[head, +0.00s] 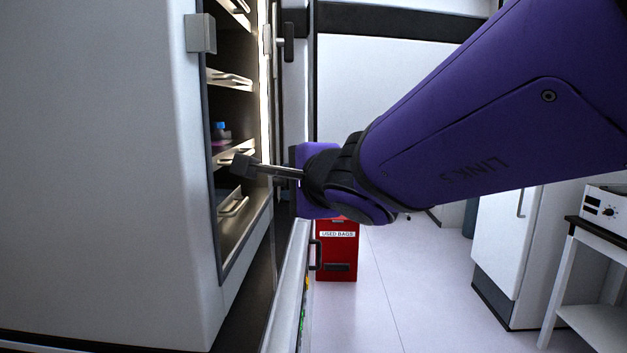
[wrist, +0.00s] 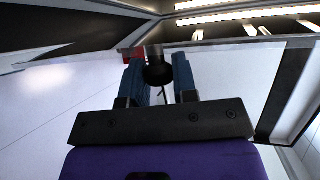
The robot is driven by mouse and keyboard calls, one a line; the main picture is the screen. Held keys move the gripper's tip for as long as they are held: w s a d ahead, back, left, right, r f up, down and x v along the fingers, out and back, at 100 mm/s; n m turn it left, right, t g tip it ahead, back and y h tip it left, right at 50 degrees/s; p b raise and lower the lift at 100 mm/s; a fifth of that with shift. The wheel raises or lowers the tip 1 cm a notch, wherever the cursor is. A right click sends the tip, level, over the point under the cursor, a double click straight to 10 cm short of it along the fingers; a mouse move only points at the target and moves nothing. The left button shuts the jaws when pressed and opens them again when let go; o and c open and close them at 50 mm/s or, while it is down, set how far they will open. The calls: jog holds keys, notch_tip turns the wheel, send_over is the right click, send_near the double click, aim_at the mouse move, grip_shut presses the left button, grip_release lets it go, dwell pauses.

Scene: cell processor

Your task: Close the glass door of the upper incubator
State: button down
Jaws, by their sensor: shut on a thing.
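The upper incubator (head: 130,180) stands at the left, its lit shelf interior (head: 235,110) exposed. The glass door is open and seen nearly edge-on in the head view, so its pane is hard to make out. My gripper (head: 245,166) reaches left in front of the shelves. In the wrist view, my gripper's two blue ribbed fingers (wrist: 158,85) are shut on a dark round knob-like handle (wrist: 157,72). It appears to be the glass door's handle. In the head view the grip shows only as a small dark block at the fingertips.
A blue-capped bottle (head: 221,131) stands on a middle shelf. A red used-bags bin (head: 338,250) stands on the floor beyond my gripper. A white cabinet (head: 505,240) and a side table (head: 590,318) stand at the right. The floor between is clear.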

jog(key=shift+s+a+f, duration=0.15)
jog(key=shift+a, duration=0.6)
jog(key=c, duration=0.9)
grip_release()
jog(key=shift+a, duration=0.1)
jog(key=v, duration=1)
jog(key=shift+s, duration=0.35)
